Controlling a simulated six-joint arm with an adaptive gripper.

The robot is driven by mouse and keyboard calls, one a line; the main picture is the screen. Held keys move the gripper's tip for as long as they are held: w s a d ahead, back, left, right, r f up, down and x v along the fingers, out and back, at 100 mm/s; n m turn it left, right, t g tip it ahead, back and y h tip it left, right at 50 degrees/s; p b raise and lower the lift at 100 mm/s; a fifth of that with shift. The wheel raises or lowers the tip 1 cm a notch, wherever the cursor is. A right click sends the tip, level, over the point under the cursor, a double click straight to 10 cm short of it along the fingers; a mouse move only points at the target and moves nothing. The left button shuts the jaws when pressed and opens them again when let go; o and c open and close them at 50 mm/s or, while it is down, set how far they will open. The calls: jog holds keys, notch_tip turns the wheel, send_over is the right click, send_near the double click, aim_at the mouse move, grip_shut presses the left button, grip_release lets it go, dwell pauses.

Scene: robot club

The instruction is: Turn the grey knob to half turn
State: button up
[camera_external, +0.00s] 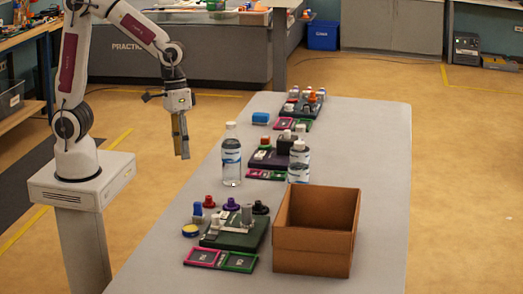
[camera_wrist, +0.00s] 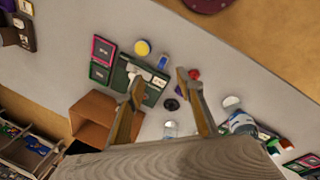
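A dark green board (camera_external: 232,240) lies at the near left of the grey table, with small fittings on top. A grey upright cylinder (camera_external: 247,213) stands on it and looks like the grey knob; its turn angle is too small to read. In the wrist view the board (camera_wrist: 120,77) is left of centre, partly behind one finger, and I cannot pick out the knob clearly. My gripper (camera_external: 183,157) hangs in the air beside the table's left edge, pointing down, away from the board. In the wrist view its fingers (camera_wrist: 160,82) are apart with nothing held between them.
An open cardboard box (camera_external: 313,250) stands right of the board. Small coloured knobs and a yellow disc (camera_external: 190,230) are behind and left of it. A clear bottle (camera_external: 231,160) and a second bottle (camera_external: 298,163) stand farther back. The table's right side (camera_external: 375,170) is clear.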

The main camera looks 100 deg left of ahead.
jog(key=s+a+r+m+y, duration=0.1)
jog(key=s+r+m, duration=0.2)
jog(key=s, duration=0.3)
jog(key=shift+s+r+m+t, duration=0.3)
jog(key=shift+r+m, duration=0.1)
jog(key=shift+m, duration=0.4)
jog(key=m+t, duration=0.3)
send_near(246, 205)
jog(key=f, duration=0.1)
jog(key=shift+w+d+y, duration=0.3)
jog(key=shift+w+d, duration=0.05)
jog(key=shift+w, duration=0.1)
jog(key=shift+f+g, duration=0.15)
jog(key=shift+g, duration=0.15)
jog(key=shift+x, duration=3.75)
